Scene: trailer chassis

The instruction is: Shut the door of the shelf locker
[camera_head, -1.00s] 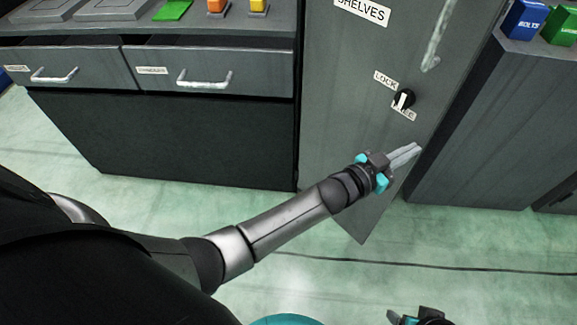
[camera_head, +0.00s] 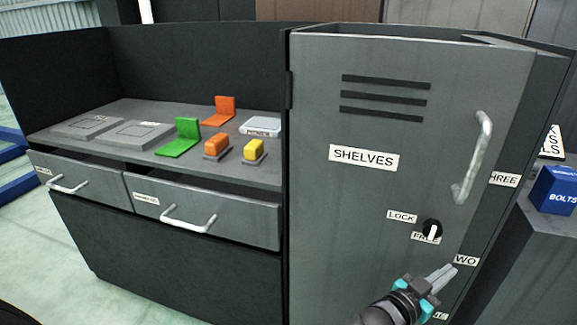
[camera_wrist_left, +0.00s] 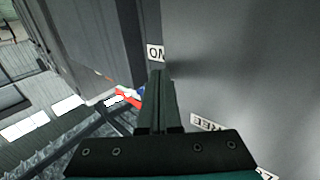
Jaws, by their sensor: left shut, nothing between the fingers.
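The shelf locker's grey door (camera_head: 350,220) carries a SHELVES label. It stands partly open, hinged at its left side, and the shelf labels THREE and TWO show past its right edge. A white bar handle (camera_head: 473,158) is near that edge. Below it a black lock knob (camera_head: 432,230) has its white pointer down toward the lower label. My left gripper (camera_head: 442,278) is shut and empty near the door's lower right edge; I cannot tell if it touches. Its closed fingers (camera_wrist_left: 157,105) also show in the left wrist view. My right gripper is out of view.
A workbench (camera_head: 110,110) with drawers stands left of the locker, with a green bracket (camera_head: 181,138) and other parts on top. The right-hand drawer (camera_head: 205,210) sticks out slightly. A blue BOLTS box (camera_head: 556,190) is on a cabinet at right.

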